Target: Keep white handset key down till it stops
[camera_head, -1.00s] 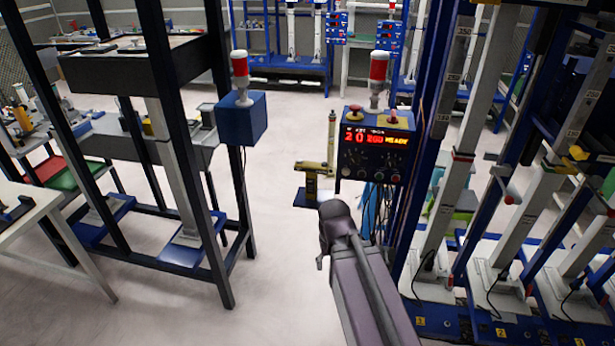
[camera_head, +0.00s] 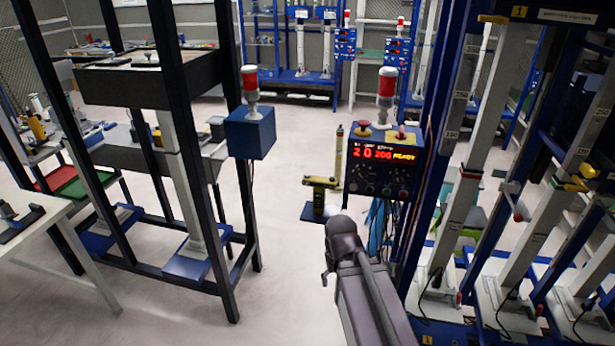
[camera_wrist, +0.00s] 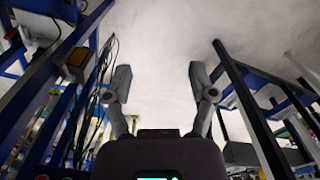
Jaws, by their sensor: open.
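I cannot make out a white handset or its key in either view. Nothing is held.
A blue box (camera_head: 250,133) with a red-topped lamp is on a dark frame at left. Blue racks with slanted columns (camera_head: 470,140) crowd the right. Pale floor (camera_head: 270,300) is clear between. Cables (camera_wrist: 95,95) hang at left.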

